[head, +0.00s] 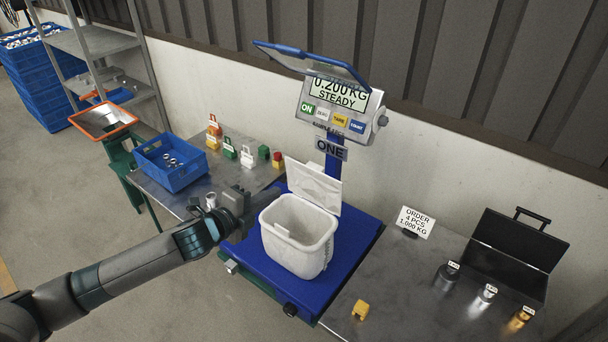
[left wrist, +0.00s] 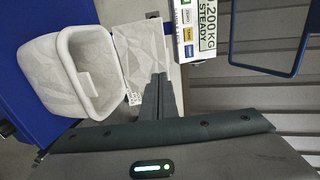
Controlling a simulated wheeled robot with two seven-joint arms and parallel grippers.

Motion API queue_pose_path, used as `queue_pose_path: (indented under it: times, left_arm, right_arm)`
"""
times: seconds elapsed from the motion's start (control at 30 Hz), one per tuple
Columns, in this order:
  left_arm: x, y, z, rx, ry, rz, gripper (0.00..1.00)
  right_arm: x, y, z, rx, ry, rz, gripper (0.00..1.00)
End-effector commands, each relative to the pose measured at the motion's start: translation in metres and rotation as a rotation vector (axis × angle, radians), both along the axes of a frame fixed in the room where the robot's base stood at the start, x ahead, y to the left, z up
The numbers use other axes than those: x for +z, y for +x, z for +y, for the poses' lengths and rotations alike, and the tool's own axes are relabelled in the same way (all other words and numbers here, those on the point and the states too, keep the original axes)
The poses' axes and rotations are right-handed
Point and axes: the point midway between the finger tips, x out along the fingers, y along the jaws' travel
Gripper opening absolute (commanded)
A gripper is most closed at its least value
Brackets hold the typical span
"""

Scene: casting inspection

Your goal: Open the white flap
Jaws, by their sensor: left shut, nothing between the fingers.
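The white bin (head: 296,252) stands on the blue scale platform (head: 348,262), its mouth open and its inside showing as empty. Its white flap (head: 314,184) is raised and leans up behind the far rim, clear of the opening. In the left wrist view the flap (left wrist: 146,45) stands beside the bin (left wrist: 62,85). My left gripper (head: 246,203) is shut and empty, just left of the bin in the head view. In the left wrist view its fingertips (left wrist: 158,80) overlap the flap's lower edge; I cannot tell whether they touch. My right gripper is not in view.
The scale display (head: 340,98) reads 0.200 KG STEADY, with a blue-framed cover (head: 312,60) raised above it. A blue crate (head: 172,168) and coloured padlocks stand left.

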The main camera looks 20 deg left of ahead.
Motion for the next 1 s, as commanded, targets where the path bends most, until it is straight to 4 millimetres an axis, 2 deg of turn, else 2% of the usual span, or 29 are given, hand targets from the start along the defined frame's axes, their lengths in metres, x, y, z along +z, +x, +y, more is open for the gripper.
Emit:
queue_pose_path:
  times: [0.17, 0.37, 1.0]
  left_arm:
    - [0.0, 0.002, -0.001, 0.0, -0.002, 0.0, 0.0]
    - [-0.001, 0.012, -0.005, 0.001, -0.005, 0.001, 0.0]
    - [-0.02, 0.098, -0.036, 0.001, -0.005, 0.001, 0.0]
  right_arm:
    - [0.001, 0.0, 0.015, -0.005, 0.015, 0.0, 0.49]
    - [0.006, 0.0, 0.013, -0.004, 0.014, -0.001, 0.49]
    - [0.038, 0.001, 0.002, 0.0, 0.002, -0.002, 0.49]
